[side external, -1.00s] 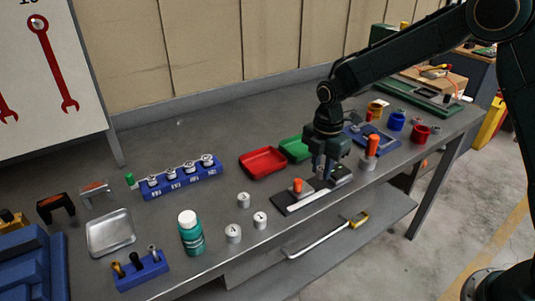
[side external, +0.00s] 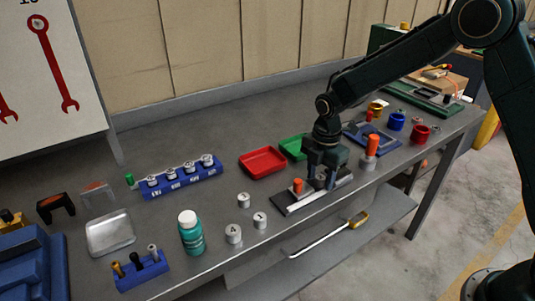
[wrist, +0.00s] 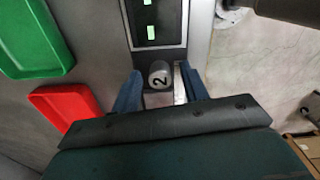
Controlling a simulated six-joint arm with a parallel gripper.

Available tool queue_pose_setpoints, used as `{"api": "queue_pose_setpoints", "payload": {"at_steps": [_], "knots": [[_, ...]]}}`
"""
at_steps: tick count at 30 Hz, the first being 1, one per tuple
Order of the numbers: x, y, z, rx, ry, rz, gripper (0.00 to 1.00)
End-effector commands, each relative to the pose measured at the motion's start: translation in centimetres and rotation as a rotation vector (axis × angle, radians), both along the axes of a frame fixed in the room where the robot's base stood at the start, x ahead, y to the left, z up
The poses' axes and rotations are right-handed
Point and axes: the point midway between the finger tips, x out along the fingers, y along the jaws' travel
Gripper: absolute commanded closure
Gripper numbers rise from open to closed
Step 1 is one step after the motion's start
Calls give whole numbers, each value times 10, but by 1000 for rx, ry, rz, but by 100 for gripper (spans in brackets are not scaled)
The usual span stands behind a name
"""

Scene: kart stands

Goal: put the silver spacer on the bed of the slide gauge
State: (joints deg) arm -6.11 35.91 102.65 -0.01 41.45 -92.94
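The silver spacer (wrist: 158,76), a small cylinder marked 2 on top, appears upright at the slide gauge's bed in the wrist view. Its base is hidden, so I cannot tell exactly how it sits. The slide gauge (side external: 283,207) is a long flat tool with an orange knob, near the bench's front edge. Its dark display with green digits (wrist: 147,22) and a strip of its pale metal (wrist: 180,88) show in the wrist view. My gripper (side external: 322,184) is low over the gauge. Its fingers (wrist: 162,90) are open either side of the spacer, with a visible gap on the right.
Red (side external: 263,162) and green (side external: 294,147) trays lie behind the gauge. An orange-handled piece (side external: 371,147) stands close to its right. Several marked cylinders (side external: 234,234) stand to the left, with a teal bottle (side external: 192,236). Bare bench lies between these and the trays.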

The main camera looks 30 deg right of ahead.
Motion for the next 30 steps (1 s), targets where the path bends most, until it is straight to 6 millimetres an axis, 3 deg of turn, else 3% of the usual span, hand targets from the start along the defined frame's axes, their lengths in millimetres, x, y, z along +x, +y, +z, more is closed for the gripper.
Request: {"api": "queue_pose_setpoints", "payload": {"at_steps": [7,13,30], "knots": [[0,0,3,0,-1,0,56],[1,0,18,0,-2,0,56],[1,0,103,0,-3,0,56]]}}
